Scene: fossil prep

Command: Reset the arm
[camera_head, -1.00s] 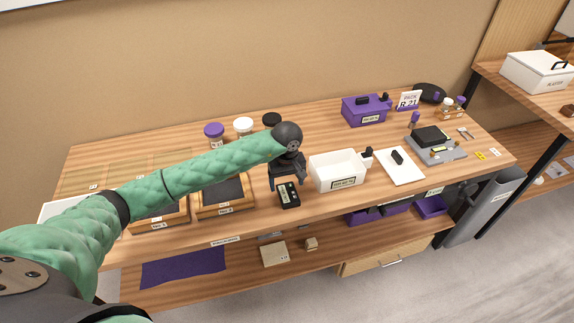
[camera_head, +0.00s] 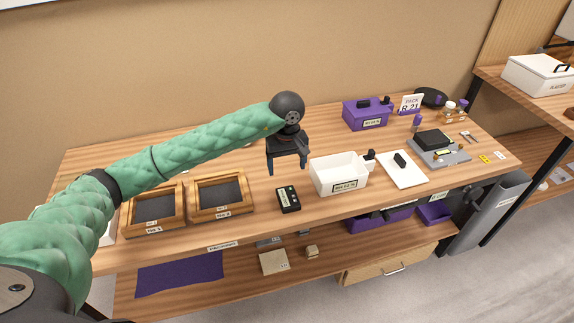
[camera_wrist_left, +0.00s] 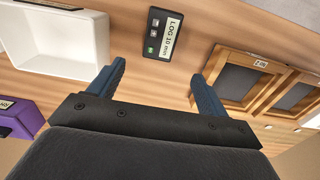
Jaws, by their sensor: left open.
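My left arm reaches in from the left in the head view. My left gripper (camera_head: 287,168) hangs above the workbench, pointing down, open and empty. It is above and behind a small black device (camera_head: 288,199), apart from it. In the left wrist view the two blue fingers of the gripper (camera_wrist_left: 158,82) stand wide apart. The black device (camera_wrist_left: 163,33), labelled "LOG 10 mm", lies beyond and between the fingertips. My right gripper is in neither view.
Two wooden framed trays (camera_head: 222,207) lie left of the device. A white open bin (camera_head: 338,174) stands to its right, then a white board (camera_head: 403,170) and a grey scale-like unit (camera_head: 438,147). A purple box (camera_head: 366,113) stands behind. A lower shelf (camera_head: 330,268) runs below.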

